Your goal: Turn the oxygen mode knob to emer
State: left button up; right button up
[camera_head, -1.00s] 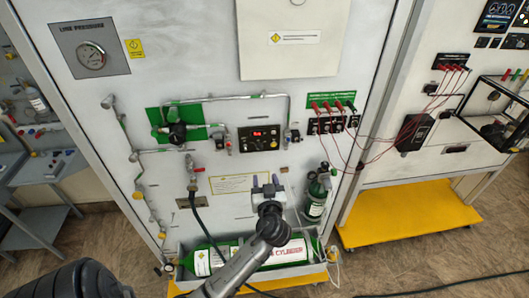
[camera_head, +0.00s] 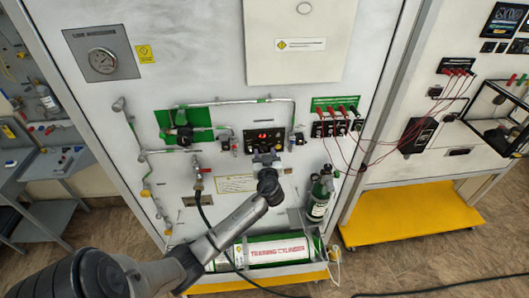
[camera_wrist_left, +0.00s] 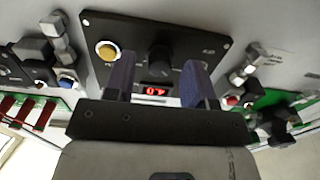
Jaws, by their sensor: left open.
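The oxygen mode panel is a black plate (camera_head: 250,137) with a red lit display (camera_head: 263,135) in the head view. In the left wrist view the panel (camera_wrist_left: 205,38) shows a black round knob (camera_wrist_left: 160,58), a yellow push button (camera_wrist_left: 108,50) and the red display (camera_wrist_left: 157,91). My left gripper (camera_head: 265,155) is at the panel's lower edge in the head view, partly covering it. In the left wrist view its two fingers (camera_wrist_left: 157,80) are open and apart, with the knob seen beyond and between their tips. The gripper holds nothing. The knob's setting is not legible. My right gripper is not in view.
Pipes with valves (camera_head: 183,132) run left of the panel. Red-plugged sockets (camera_head: 335,125) with cables are to the right. A training cylinder (camera_head: 277,250) lies in a tray below, with a small green bottle (camera_head: 320,195) beside it.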

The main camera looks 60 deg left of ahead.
pick_arm(q)
jog(key=shift+w+a, duration=0.1)
jog(key=shift+a, duration=0.2)
jog(key=c, duration=0.9)
